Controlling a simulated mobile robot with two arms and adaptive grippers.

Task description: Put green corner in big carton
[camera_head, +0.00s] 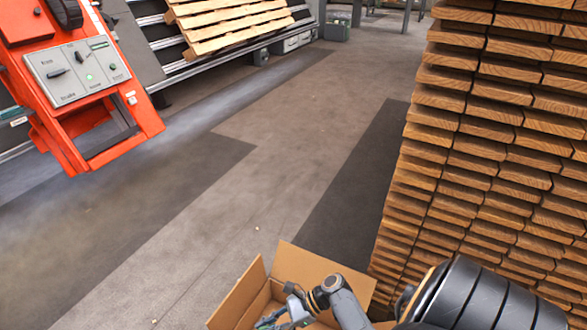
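An open cardboard carton (322,268) stands at the bottom edge of the head view, its flaps folded up and outward; its lower part is cut off by the frame. My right gripper (285,316) reaches in from the right and is over or inside the carton's opening. Its fingers are small and partly cut off, so I cannot tell if they are open or shut. A small greenish-grey patch shows by the fingers, but I cannot tell if it is the green corner. My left gripper is not in view.
A tall stack of wooden boards (490,150) stands close on the right. An orange machine with a control panel (85,75) hangs over the left side. A pallet (225,22) lies on a conveyor at the back. The floor between is mostly clear.

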